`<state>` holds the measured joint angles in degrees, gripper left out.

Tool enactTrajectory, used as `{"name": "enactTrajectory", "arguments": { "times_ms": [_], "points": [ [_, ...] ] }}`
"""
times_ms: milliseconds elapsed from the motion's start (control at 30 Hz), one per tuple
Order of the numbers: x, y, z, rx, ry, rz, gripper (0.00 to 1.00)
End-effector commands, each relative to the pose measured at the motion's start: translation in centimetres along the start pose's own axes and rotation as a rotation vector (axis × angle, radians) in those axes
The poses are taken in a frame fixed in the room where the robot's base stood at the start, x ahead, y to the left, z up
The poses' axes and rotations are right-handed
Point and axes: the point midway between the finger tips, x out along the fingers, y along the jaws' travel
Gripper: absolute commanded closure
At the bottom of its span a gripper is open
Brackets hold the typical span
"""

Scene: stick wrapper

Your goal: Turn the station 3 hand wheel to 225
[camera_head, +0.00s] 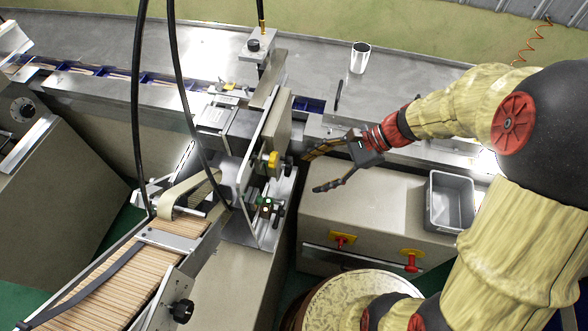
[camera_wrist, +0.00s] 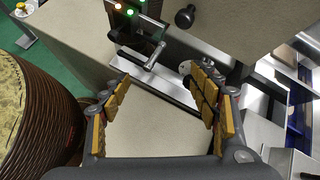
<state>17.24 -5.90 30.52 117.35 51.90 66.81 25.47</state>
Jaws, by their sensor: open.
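No label or number is readable, so I cannot tell which control is the station 3 hand wheel. A small metal crank (camera_wrist: 150,55) with a round bar handle sits on the machine, ahead of my gripper in the wrist view. A black knob (camera_wrist: 185,17) is just above and right of it. In the head view, a yellow knob (camera_head: 272,160) is on the upright plate left of my gripper (camera_head: 312,172). My gripper is open and empty, with its padded fingers spread apart. It also shows in the wrist view (camera_wrist: 157,82), touching nothing that I can see.
A grey bin (camera_head: 451,202) and red-handled switches (camera_head: 411,262) are at the right cabinet. Black hoses hang at left. A belt of wooden sticks (camera_head: 110,268) runs at lower left. A round drum (camera_head: 345,303) stands at the front.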

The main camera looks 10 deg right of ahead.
Motion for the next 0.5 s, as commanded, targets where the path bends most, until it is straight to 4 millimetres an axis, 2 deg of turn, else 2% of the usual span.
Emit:
{"name": "enactTrajectory", "arguments": {
  "times_ms": [33, 233, 333, 500],
  "points": [
    [1.4, -0.7, -2.0, 0.121, -0.066, -0.029, 0.39],
    [4.0, -3.5, -7.0, 0.473, -0.261, -0.149, 0.39],
    [4.5, -4.2, -8.6, 0.566, -0.313, -0.184, 0.39],
    [5.5, -4.8, -9.2, 0.617, -0.343, -0.202, 0.39]
  ]
}}
